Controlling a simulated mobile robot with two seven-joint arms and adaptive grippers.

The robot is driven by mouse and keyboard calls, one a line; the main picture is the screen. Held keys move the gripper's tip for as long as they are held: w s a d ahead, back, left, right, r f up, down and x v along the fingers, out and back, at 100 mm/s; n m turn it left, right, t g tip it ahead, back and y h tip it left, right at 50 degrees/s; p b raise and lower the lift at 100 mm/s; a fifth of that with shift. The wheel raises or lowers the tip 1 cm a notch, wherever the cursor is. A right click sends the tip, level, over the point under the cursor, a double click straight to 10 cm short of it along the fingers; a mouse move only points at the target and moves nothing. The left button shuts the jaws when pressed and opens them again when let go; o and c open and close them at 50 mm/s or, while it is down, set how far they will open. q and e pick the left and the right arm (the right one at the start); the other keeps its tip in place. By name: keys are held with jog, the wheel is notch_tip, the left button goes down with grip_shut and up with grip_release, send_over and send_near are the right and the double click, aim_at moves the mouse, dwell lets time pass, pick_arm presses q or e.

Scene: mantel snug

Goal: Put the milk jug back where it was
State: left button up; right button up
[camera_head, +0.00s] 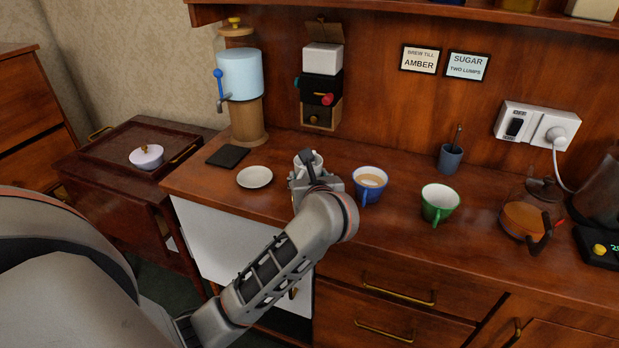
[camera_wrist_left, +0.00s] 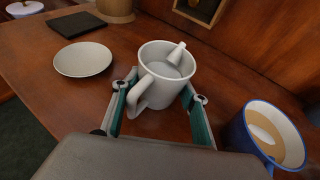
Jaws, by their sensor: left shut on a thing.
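The milk jug is a white jug (camera_wrist_left: 150,92) with a handle, upright between the fingers of my left gripper (camera_wrist_left: 158,105) in the left wrist view. Its handle faces the wrist, and a pale pointed shape shows inside its rim. In the head view my left gripper (camera_head: 312,182) is over the counter and hides most of the jug (camera_head: 316,160). The gripper is shut on it. I cannot tell whether its base touches the counter. A round white saucer (camera_head: 255,177) lies empty left of the jug; it also shows in the left wrist view (camera_wrist_left: 83,60). My right gripper is out of view.
A blue mug (camera_head: 368,196) of tan drink stands close right of the gripper. A green-and-white mug (camera_head: 438,204), glass teapot (camera_head: 524,216) and small blue pot (camera_head: 450,159) are farther right. A dark square mat (camera_head: 227,157) and a dispenser (camera_head: 240,80) stand behind the saucer.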

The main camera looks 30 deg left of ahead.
pick_arm(q)
jog(key=shift+f, duration=0.1)
jog(key=o, duration=1.7)
jog(key=shift+c, duration=0.2)
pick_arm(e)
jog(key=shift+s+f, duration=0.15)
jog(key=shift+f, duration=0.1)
pick_arm(q)
jog(key=shift+d+r, duration=0.1)
jog(key=shift+r, duration=0.2)
jog(key=p+v, duration=0.1)
jog(key=v, duration=1)
jog(key=shift+s+d+r+p, duration=0.1)
jog(key=shift+s+d+p, duration=0.05)
jog(key=shift+s+p, duration=0.15)
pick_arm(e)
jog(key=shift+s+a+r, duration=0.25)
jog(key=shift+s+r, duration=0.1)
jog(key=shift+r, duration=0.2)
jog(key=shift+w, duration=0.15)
